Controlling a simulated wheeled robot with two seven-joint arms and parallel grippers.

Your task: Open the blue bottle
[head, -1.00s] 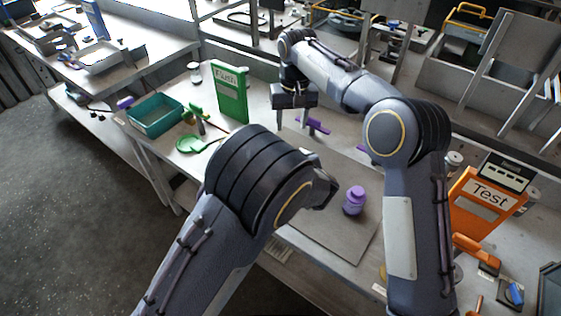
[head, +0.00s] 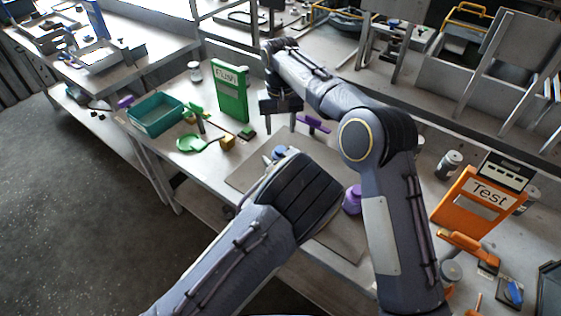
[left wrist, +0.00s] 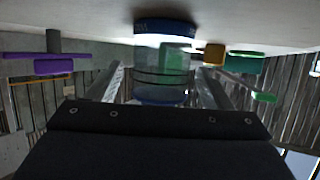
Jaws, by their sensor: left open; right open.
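The blue bottle (head: 279,152) stands near the left part of the grey mat, mostly hidden behind my left arm in the head view. In the left wrist view the bottle (left wrist: 163,72) is see-through with a dark blue band by the table surface, which lies at the picture's top. My left gripper (left wrist: 162,85) is open, with one finger on each side of the bottle; I cannot tell whether they touch it. In the head view its jaws are largely hidden by my arm. My right gripper (head: 281,122) is open and empty, fingers down, beyond the bottle.
A purple bottle (head: 352,200) stands on the grey mat (head: 338,240), close to my arms. A purple tool (head: 313,124) lies by my right gripper. A green box (head: 230,92), teal bin (head: 155,118) and green scoop (head: 192,143) are left. An orange box (head: 478,198) is right.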

